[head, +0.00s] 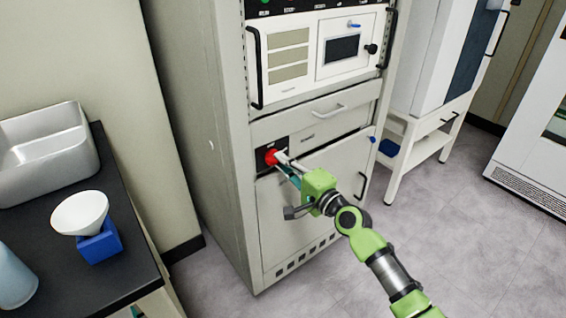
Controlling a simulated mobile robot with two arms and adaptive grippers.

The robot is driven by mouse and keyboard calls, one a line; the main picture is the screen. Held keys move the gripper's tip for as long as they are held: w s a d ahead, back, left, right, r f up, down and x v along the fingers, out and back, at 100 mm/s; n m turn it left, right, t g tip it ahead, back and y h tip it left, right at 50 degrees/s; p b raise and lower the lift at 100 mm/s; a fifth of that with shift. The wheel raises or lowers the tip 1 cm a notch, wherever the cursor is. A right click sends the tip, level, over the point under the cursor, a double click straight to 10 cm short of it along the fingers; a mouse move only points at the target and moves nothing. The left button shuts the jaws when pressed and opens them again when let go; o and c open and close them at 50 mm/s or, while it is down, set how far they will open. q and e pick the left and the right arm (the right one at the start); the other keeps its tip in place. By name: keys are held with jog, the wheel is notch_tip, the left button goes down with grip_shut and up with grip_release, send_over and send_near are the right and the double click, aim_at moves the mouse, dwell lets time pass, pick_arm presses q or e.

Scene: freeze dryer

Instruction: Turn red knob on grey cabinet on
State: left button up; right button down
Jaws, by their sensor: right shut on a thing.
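The grey cabinet (222,185) stands in the middle of the head view. Its red knob (270,157) sits on a small black plate (262,164) on the cabinet's front, below a drawer. My right gripper (279,161) reaches the knob from the lower right and is shut on it. The fingers cover the knob's right side, and its turn position is too small to tell. My left gripper is not in view.
A dark bench (130,222) at the left holds a metal basin (42,160), a white bowl (80,213) and a blue block (99,245). A white stand (408,165) is right of the cabinet. The floor (440,235) at the right is clear.

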dwell(0.3)
jog(key=c, duration=2.1)
grip_release()
jog(key=v, duration=1.2)
jog(key=shift+s+f, duration=0.1)
